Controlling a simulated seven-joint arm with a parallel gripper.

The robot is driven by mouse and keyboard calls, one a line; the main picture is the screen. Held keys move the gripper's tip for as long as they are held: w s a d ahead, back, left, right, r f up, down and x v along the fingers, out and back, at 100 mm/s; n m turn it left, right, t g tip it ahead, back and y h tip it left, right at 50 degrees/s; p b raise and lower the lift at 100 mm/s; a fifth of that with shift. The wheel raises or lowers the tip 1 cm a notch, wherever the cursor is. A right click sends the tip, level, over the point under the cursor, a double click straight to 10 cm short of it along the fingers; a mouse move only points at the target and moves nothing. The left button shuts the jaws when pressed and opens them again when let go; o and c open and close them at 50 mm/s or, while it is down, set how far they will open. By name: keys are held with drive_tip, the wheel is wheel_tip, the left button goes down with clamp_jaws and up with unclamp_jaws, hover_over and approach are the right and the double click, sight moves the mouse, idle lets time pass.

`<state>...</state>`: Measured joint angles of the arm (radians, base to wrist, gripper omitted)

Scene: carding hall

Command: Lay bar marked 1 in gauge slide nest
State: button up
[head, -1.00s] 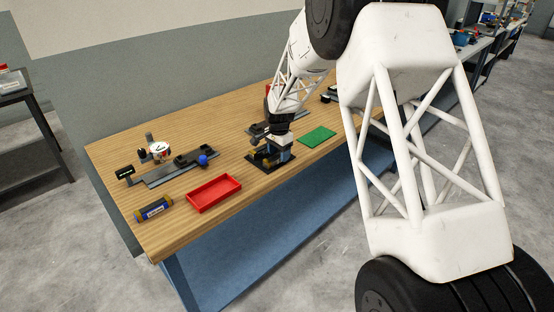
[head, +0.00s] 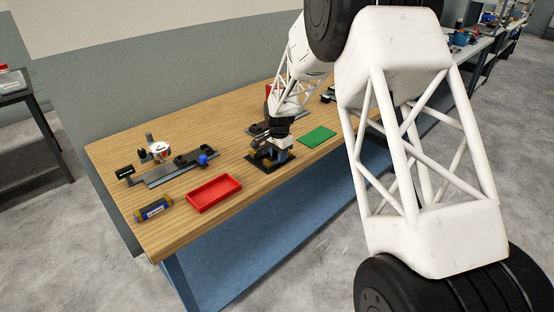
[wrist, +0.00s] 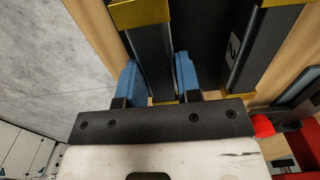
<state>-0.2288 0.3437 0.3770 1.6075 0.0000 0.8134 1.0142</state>
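My gripper (wrist: 160,80) points down over a dark stand (head: 288,172). Its two blue fingers lie on either side of a dark bar with gold ends (wrist: 152,60), with a thin gap seeming to show at the right finger. I see no number on this bar. A second such bar, marked 2 (wrist: 232,48), lies to its right in the wrist view. In the head view my gripper hides most of the stand and bars. What looks like the gauge slide (head: 160,178) is a grey rail with dark blocks and a blue knob, at the left; its nest is too small to make out.
A red tray (head: 214,205) lies in front of the rail, and a blue-and-yellow item (head: 153,208) lies at the left front edge. A white-and-red tub (head: 159,151) stands behind the rail. A green mat (head: 317,137) lies right of the stand. Bare wood separates these.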

drive_tip(key=c, duration=0.3)
drive_tip(key=shift+r, duration=0.1)
drive_tip(key=shift+r, duration=0.65)
wheel_tip(320, 180, up, 2)
drive_tip(key=s+d, duration=0.1)
drive_tip(key=s, duration=0.6)
drive_tip(key=s+d+r, duration=0.1)
drive_tip(key=s+d, duration=0.1)
drive_tip(key=s, duration=0.6)
drive_tip(key=shift+s+d+r, duration=0.25)
drive_tip(key=w+d+f+n, duration=0.3)
drive_tip(key=d+f, duration=0.2)
drive_tip(key=f, duration=0.7)
drive_tip(key=w+d+f+n, duration=0.3)
drive_tip(key=d+f, duration=0.2)
drive_tip(key=f, duration=0.7)
drive_tip(key=w+d+f+n, duration=0.3)
drive_tip(key=d+f, duration=0.3)
drive_tip(key=f, duration=0.6)
drive_tip(key=shift+f, duration=0.25)
